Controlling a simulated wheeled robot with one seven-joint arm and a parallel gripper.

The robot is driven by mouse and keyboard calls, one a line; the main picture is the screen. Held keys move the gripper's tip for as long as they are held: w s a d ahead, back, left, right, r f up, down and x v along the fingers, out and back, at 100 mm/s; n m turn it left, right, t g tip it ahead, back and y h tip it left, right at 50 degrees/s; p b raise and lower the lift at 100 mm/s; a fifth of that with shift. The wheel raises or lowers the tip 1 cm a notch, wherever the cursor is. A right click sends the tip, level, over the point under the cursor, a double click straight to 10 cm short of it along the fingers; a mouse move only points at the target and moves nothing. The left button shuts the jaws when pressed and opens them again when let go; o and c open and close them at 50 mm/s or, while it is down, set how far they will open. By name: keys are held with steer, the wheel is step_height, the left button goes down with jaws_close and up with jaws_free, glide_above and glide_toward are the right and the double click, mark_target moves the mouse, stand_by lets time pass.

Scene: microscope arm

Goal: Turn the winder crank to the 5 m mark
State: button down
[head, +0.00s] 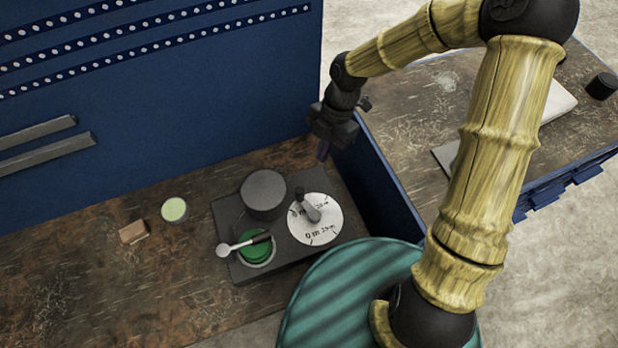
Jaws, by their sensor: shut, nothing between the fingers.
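The winder is a dark grey base plate (228,208) on the brown workbench. A white dial (326,235) with black marks lies flat on its right part. The marks are too small to read surely, though one near the front looks like "0 m". A grey crank (308,207) with a dark upright knob (299,194) sits over the dial, its knob toward the upper left. My gripper (322,152) is above and behind the dial, apart from the crank. It points down, shut and empty.
A dark cylinder (264,190) and a green round dish (257,249) with a white-ended tool (224,249) across it share the plate. A pale green cup (174,209) and small brown block (132,231) stand left. A blue panel (372,185) rises right of the plate.

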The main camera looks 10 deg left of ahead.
steer(key=shift+a+n, duration=0.5)
steer(key=shift+n, duration=0.2)
steer(key=shift+f, duration=0.1)
steer(key=p, duration=0.2)
glide_toward(308, 204)
steer(key=f, duration=0.1)
steer(key=w+a+f, duration=0.1)
steer(key=a+f, duration=0.1)
steer(key=f, duration=0.1)
steer(key=shift+w, duration=0.2)
steer(key=shift+w, duration=0.1)
steer(key=shift+a+n, duration=0.25)
steer(key=shift+n, duration=0.05)
